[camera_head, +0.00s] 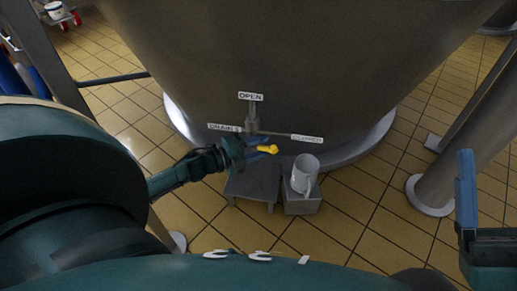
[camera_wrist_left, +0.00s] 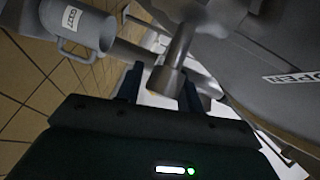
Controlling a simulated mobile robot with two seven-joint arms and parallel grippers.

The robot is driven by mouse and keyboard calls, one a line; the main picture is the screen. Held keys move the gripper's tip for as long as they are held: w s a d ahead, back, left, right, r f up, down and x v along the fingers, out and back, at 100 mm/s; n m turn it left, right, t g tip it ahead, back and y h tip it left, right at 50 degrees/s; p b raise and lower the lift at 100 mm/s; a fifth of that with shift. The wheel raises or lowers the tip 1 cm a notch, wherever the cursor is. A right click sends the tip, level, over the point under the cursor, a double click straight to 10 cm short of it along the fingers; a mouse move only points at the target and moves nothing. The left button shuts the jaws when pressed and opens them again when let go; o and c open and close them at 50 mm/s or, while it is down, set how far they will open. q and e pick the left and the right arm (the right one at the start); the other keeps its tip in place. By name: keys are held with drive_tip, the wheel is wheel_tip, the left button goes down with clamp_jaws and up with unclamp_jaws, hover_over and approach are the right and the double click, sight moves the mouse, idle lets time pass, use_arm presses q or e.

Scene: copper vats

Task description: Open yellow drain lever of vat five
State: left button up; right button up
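The yellow end of the drain lever (camera_head: 268,149) shows low on the vat's front, right at my left gripper's fingertips. Above it is the grey drain valve (camera_head: 253,124), between an OPEN label (camera_head: 251,96) above, a DRAIN 5 label (camera_head: 223,127) to the left and a CLOSED label (camera_head: 306,138) to the right. My left gripper (camera_head: 257,149) is open; in the left wrist view its fingers (camera_wrist_left: 160,82) stand apart with a grey pipe end between or just beyond them. My right gripper (camera_head: 466,185) is cut off at the right edge.
A grey mug (camera_head: 304,174) stands on a small block (camera_head: 302,205) right of my left gripper; it also shows in the wrist view (camera_wrist_left: 80,25). A low metal stand (camera_head: 252,187) is below the valve. A thick post (camera_head: 440,185) stands at right on yellow tiles.

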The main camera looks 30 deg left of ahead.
use_arm(q)
drive_tip(key=shift+c, duration=0.6)
clamp_jaws()
